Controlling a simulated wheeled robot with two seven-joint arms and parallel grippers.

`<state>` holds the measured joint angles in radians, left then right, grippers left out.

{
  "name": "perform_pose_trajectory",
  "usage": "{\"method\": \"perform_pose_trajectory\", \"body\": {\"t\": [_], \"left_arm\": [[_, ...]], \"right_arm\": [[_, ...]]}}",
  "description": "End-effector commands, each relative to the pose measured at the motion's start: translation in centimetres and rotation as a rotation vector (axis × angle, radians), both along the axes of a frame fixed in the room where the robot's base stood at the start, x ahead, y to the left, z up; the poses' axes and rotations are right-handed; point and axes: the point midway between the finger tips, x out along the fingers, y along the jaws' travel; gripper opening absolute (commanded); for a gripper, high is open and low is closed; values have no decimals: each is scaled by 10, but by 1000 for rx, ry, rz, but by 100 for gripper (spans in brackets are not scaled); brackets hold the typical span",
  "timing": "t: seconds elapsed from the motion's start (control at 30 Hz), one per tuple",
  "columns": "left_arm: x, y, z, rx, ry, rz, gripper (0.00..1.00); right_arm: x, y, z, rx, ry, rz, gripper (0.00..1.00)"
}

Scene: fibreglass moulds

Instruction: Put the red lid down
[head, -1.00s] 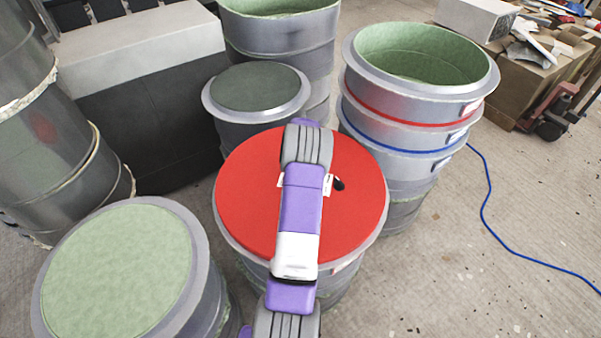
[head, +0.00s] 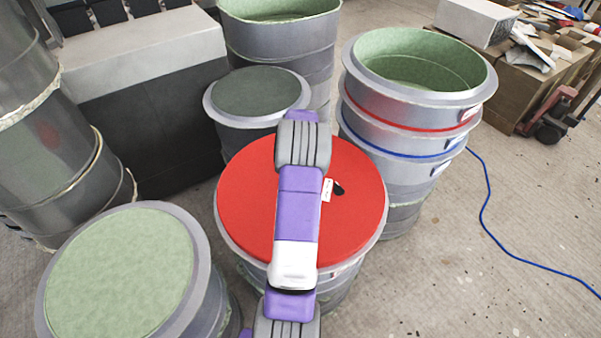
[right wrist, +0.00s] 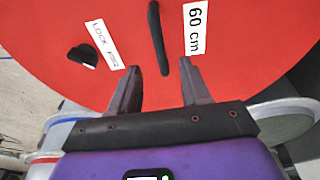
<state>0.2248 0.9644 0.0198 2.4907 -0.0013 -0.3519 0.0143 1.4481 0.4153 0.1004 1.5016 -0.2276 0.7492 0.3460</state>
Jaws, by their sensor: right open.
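The red lid (head: 345,205) lies on top of a grey drum-shaped mould (head: 340,285) in the middle of the head view and looks level. A white label and a black spot show right of my arm. In the right wrist view the red lid (right wrist: 240,75) fills the upper part, with a black bar handle (right wrist: 157,40) between two white labels. My right gripper (right wrist: 158,66) is open, its fingertips apart on either side of the handle's near end, not touching it. In the head view my right arm hides the handle and fingers. My left gripper is not in view.
A stacked mould with red and blue bands (head: 415,110) stands close at right. A dark-topped mould (head: 255,95) is behind, a green-topped one (head: 120,270) front left. A blue cable (head: 485,215) crosses the open floor at right.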

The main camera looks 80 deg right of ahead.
Motion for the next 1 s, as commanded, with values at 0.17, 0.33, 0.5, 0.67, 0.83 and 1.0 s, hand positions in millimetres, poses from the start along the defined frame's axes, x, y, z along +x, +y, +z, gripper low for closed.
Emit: {"method": "perform_pose_trajectory", "body": {"t": [0.17, 0.33, 0.5, 0.67, 0.83, 1.0], "left_arm": [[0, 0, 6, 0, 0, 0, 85], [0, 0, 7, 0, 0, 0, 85], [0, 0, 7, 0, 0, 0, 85], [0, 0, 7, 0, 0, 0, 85], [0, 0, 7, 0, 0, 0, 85], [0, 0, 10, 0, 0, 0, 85]], "right_arm": [[1, 4, 29, -1, -1, 2, 47], [1, 6, 39, 1, 0, 1, 47], [1, 6, 39, 1, 0, 1, 47], [1, 6, 39, 1, 0, 1, 47], [1, 6, 39, 1, 0, 1, 47], [1, 6, 42, 1, 0, 1, 47]]}}
